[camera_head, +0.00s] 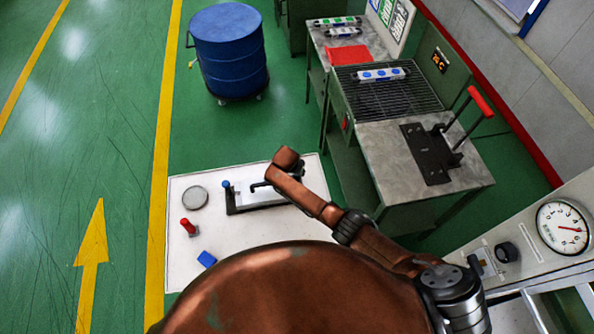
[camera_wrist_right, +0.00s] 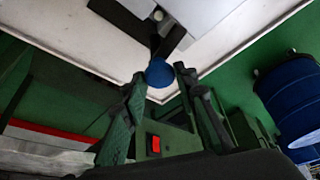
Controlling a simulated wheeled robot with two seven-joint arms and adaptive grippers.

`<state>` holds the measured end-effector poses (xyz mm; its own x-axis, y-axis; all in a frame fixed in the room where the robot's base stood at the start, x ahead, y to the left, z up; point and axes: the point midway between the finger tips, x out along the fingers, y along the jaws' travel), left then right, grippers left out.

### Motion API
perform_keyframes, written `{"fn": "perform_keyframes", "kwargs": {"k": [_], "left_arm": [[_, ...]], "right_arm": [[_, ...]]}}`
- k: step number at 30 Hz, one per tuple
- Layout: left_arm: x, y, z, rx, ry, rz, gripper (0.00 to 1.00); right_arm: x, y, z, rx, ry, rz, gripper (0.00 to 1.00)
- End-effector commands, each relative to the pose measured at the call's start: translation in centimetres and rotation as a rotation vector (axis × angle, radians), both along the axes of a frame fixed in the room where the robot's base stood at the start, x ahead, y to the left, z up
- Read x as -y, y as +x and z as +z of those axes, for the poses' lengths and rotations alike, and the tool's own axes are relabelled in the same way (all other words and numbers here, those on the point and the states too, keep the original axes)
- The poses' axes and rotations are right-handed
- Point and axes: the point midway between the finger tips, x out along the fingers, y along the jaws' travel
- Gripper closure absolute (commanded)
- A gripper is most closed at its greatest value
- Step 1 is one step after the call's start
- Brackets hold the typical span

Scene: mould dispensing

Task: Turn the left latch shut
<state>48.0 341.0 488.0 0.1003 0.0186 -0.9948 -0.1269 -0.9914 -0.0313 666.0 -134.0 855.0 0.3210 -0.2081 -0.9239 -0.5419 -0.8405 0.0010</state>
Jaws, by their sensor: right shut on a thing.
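The mould (camera_head: 258,193), a pale block in a dark frame, lies on the white table (camera_head: 240,260). A latch with a blue knob (camera_head: 225,184) stands at its left end in the head view, clear of any gripper. My right arm crosses the mould's right end, hiding that end and most of my right gripper. In the right wrist view, my right gripper (camera_wrist_right: 160,78) has its fingertips close on either side of a blue knob (camera_wrist_right: 159,73). This knob sits on a dark lever joined to the mould. I cannot tell how far that latch is turned. My left gripper is not in view.
A round grey disc (camera_head: 194,197), a red-topped piece (camera_head: 188,226) and a blue block (camera_head: 207,259) lie left of the mould. A blue drum (camera_head: 229,50) stands behind. A bench with a grill (camera_head: 385,95) and a red-handled press (camera_head: 430,153) stands at the right.

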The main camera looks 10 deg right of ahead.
Motion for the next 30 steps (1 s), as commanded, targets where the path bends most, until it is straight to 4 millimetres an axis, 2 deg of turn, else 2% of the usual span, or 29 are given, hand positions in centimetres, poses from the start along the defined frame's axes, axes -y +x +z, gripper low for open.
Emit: {"fn": "perform_keyframes", "kwargs": {"k": [12, 29, 30], "left_arm": [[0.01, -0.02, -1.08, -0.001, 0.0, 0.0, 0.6], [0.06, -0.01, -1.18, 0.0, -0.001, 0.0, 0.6], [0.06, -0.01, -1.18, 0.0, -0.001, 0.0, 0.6]], "right_arm": [[-0.09, -0.07, -0.27, -0.006, 0.0, -0.203, 0.97], [0.01, 0.0, -0.16, -0.004, 0.0, -0.235, 0.97], [0.01, 0.0, -0.16, -0.003, -0.001, -0.235, 0.72]]}}
